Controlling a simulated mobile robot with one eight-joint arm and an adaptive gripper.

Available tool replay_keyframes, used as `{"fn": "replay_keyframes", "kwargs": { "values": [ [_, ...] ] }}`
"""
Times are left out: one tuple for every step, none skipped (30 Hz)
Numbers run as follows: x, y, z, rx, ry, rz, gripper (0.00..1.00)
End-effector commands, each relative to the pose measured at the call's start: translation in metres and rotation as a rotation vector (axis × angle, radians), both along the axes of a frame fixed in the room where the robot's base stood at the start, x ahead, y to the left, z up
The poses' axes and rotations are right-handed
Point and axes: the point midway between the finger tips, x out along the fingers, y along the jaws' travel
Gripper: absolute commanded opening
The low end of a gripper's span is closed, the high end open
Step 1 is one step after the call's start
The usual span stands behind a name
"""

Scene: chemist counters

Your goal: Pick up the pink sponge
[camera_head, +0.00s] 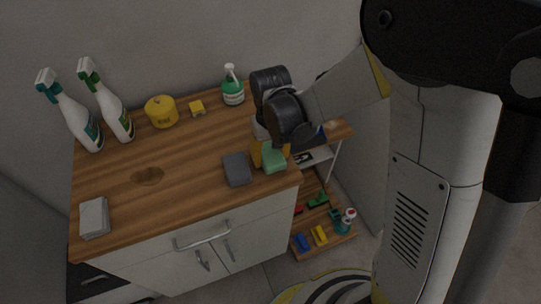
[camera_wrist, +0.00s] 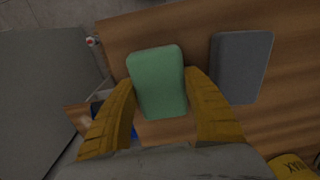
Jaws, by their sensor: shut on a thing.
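I see no pink sponge in either view. My gripper (camera_wrist: 160,82) has its yellow fingers on both sides of a green sponge (camera_wrist: 157,70) and is shut on it. In the head view the green sponge (camera_head: 274,158) is at the front right corner of the wooden counter, in front of my gripper (camera_head: 262,153). I cannot tell whether it touches the counter top. A dark grey sponge (camera_head: 237,169) lies on the counter just left of it; in the wrist view this grey sponge (camera_wrist: 242,66) is to the right, apart from the fingers.
A low shelf (camera_head: 325,240) with small items stands right. The counter's middle is clear.

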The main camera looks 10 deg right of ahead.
Motion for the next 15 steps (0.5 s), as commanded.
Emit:
{"fn": "replay_keyframes", "kwargs": {
  "values": [
    [0.0, 0.0, 0.003, 0.0, 0.0, 0.0, 0.37],
    [0.0, 0.0, 0.005, 0.0, 0.0, 0.0, 0.37],
    [0.0, 0.0, 0.009, 0.0, 0.0, 0.0, 0.37],
    [0.0, 0.0, 0.012, 0.0, 0.0, 0.0, 0.37],
    [0.0, 0.0, 0.016, 0.0, 0.0, 0.0, 0.37],
    [0.0, 0.0, 0.021, 0.0, 0.0, 0.0, 0.37],
    [0.0, 0.0, 0.027, 0.0, 0.0, 0.0, 0.37],
    [0.0, 0.0, 0.032, 0.0, 0.0, 0.0, 0.37],
    [0.0, 0.0, 0.041, 0.0, 0.0, 0.0, 0.37],
    [0.0, 0.0, 0.047, -0.001, 0.0, 0.0, 0.37],
    [-0.004, -0.007, 0.049, -0.001, 0.0, -0.004, 0.37],
    [-0.009, -0.015, 0.053, -0.001, 0.0, -0.005, 0.37],
    [-0.013, -0.021, 0.057, -0.001, 0.0, -0.005, 0.37],
    [-0.017, -0.027, 0.062, -0.001, 0.0, -0.005, 0.37],
    [-0.022, -0.035, 0.068, -0.001, 0.0, -0.006, 0.37]
  ]
}}
